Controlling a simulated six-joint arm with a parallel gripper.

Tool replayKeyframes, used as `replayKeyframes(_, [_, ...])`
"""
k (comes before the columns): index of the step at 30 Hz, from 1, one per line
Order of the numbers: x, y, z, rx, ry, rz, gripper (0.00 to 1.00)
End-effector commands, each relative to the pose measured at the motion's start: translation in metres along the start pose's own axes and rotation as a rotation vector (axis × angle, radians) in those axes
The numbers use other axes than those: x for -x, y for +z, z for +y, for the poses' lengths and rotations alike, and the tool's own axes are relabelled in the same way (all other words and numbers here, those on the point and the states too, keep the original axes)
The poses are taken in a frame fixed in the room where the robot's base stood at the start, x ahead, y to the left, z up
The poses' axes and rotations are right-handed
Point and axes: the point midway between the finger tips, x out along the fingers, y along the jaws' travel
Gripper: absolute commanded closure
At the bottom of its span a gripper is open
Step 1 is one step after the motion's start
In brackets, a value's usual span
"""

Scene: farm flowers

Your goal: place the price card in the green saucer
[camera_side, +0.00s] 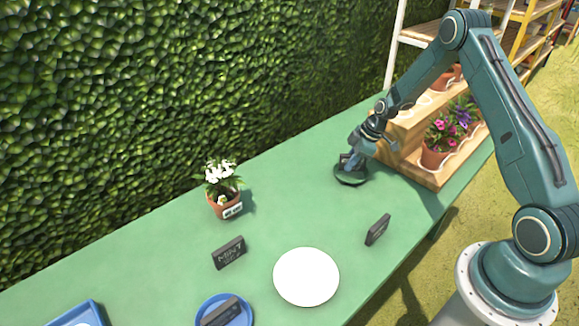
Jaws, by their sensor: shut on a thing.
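My gripper (352,163) points down over the dark green saucer (353,181) near the wooden stand. It is shut on a dark price card (344,159), which is partly hidden by the fingers. The card is at or just above the saucer; I cannot tell whether it touches the saucer.
A wooden stand (432,176) with flower pots is close to the right of the gripper. A potted white flower (222,188), a MINT card (229,252), another card (377,230), a white plate (306,277), a blue saucer (244,319) with a card, and a blue tray (92,308) are on the green table.

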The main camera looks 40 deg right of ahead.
Motion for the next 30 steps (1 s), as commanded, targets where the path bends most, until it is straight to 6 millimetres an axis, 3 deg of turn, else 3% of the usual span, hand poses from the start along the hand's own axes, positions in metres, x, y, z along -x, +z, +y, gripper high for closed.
replayKeyframes(6, [-0.018, 0.007, 0.000, 0.001, 0.000, 0.000, 1.00])
replayKeyframes(20, [-0.021, 0.009, 0.000, 0.001, 0.000, 0.000, 1.00])
replayKeyframes(21, [-0.021, 0.009, 0.000, 0.001, 0.001, 0.000, 0.78])
replayKeyframes(23, [-0.021, 0.009, 0.000, 0.001, 0.001, 0.000, 0.66])
replayKeyframes(30, [-0.021, 0.009, 0.000, 0.001, 0.000, 0.000, 0.64])
